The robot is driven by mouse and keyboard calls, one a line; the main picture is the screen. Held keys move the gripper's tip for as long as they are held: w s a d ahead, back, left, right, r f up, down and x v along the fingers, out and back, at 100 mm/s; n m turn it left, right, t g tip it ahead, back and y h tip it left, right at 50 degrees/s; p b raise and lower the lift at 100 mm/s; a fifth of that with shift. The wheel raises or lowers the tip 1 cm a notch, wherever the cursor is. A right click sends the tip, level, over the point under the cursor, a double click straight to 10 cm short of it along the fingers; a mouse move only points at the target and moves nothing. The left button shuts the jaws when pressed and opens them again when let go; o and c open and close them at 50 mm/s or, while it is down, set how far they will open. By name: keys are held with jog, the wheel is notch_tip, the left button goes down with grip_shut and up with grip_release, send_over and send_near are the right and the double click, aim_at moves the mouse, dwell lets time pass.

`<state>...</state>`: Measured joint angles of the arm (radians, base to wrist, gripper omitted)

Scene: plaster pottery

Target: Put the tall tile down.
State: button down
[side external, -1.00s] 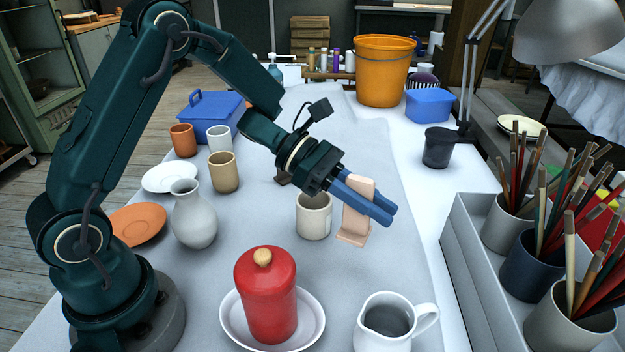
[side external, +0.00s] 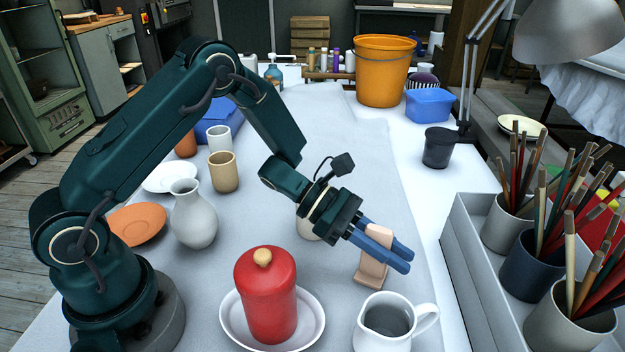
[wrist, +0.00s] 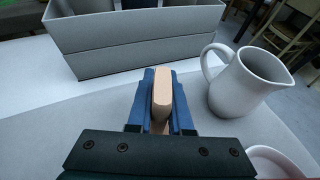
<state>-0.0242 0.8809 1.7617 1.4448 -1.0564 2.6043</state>
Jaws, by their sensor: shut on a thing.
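The tall tile (side external: 373,269) is a pale peach slab with a wider foot, seen in the side view just behind the white pitcher. My gripper (side external: 392,254) is shut on it, with a blue finger on each side. The tile looks roughly upright, with its foot low near the grey cloth; I cannot tell whether it touches. In the wrist view the tile (wrist: 162,95) stands between the two blue fingers (wrist: 160,92), and its lower part is mostly hidden.
A white pitcher (side external: 388,325) stands close in front of the tile. A red lidded jar (side external: 266,295) sits in a white dish (side external: 232,325) to the left. A grey box (side external: 470,255) holding brush pots is at the right.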

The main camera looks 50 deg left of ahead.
jog(key=c, duration=0.8)
grip_release()
jog(key=shift+f, duration=0.1)
jog(key=shift+c, duration=0.2)
